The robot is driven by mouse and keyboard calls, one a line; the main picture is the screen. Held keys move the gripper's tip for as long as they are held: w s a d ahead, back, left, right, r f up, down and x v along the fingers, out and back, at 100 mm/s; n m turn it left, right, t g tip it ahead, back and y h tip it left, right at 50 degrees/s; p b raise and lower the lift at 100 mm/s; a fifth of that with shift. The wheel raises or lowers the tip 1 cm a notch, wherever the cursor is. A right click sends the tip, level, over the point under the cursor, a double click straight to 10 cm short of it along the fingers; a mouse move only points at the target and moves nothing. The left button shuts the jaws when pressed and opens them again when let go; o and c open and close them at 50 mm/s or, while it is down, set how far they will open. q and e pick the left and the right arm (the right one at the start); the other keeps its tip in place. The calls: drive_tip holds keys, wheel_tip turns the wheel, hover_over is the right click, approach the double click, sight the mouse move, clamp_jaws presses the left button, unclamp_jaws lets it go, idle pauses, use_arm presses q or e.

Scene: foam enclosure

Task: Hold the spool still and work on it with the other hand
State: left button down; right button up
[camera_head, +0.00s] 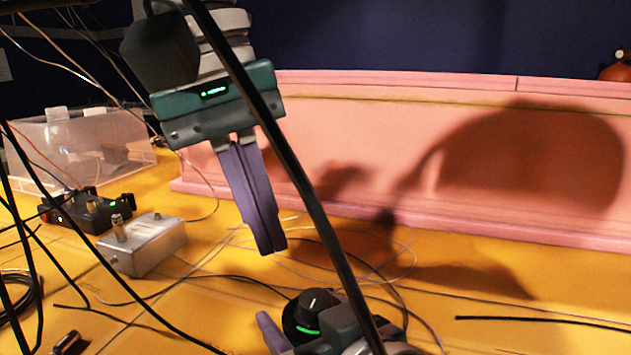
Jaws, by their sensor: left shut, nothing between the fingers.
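My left gripper (270,250) hangs from the top with its two purple fingers pressed together, pointing down and empty. My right gripper (268,322) is at the bottom edge. One purple finger and part of its grey body show; the rest is cut off, so its opening is hidden. A dark round knob-like thing (308,312) with a green lit band is beside that finger, below my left fingertips and apart from them. I cannot tell whether it is the spool or part of my gripper. No other spool is clearly visible. Thin loose wire loops (408,250) lie around this area.
A thick black cable (290,180) crosses in front of both grippers. A silver box (142,246), a black box (88,208) and a clear bin (80,150) stand at left on the yellow surface. A pink foam wall (400,140) closes the back.

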drive_tip(key=shift+o, duration=1)
